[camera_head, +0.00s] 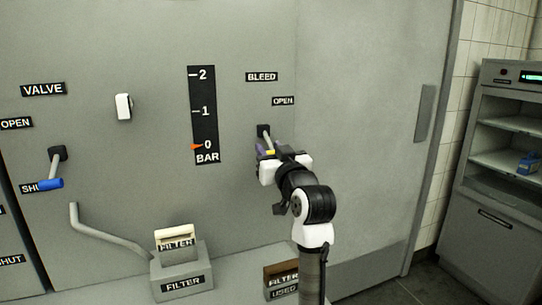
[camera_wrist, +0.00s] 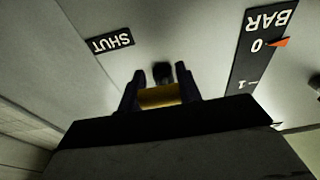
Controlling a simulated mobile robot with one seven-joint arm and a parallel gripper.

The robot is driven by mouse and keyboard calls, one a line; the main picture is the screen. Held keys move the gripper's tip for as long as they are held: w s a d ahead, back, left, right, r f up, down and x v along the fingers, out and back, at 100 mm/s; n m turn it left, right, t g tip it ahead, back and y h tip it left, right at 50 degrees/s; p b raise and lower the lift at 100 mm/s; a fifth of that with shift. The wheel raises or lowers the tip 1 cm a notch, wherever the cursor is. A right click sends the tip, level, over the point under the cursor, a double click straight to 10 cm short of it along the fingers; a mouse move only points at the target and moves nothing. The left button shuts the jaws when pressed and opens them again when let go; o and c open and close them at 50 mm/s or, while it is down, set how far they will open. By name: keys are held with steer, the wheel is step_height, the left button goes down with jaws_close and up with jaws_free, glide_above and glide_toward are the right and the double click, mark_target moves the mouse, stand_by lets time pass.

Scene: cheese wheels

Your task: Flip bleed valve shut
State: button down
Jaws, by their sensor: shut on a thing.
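The bleed valve has a dark pivot (camera_head: 263,130) on the grey panel under the BLEED label (camera_head: 261,77). Its short lever (camera_head: 266,139) points down and slightly right, away from the OPEN label (camera_head: 283,101). My gripper (camera_head: 267,152) is at the lever's lower end, shut on its yellow handle (camera_head: 270,153). In the wrist view the fingers (camera_wrist: 159,84) stand either side of the yellow handle (camera_wrist: 160,96), with the dark pivot (camera_wrist: 162,72) beyond. The bleed SHUT label (camera_wrist: 110,42) shows upside down there; my gripper and arm hide it in the head view.
Left of my arm is the BAR gauge (camera_head: 202,112), its red pointer at 0. Further left is a blue-handled valve lever (camera_head: 50,184). Filter blocks (camera_head: 175,240) and a used-filter holder (camera_head: 281,280) stand below. The panel right of my gripper is clear up to a door handle (camera_head: 424,113).

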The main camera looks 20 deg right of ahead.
steer(key=c, duration=1)
jaws_free()
steer(key=shift+o, duration=0.2)
steer(key=s+f+b, duration=0.2)
steer(key=s+b, duration=0.2)
steer(key=s, duration=0.9)
steer(key=shift+s+d+f, duration=0.15)
steer(key=shift+s+d, duration=0.1)
steer(key=shift+s, duration=0.1)
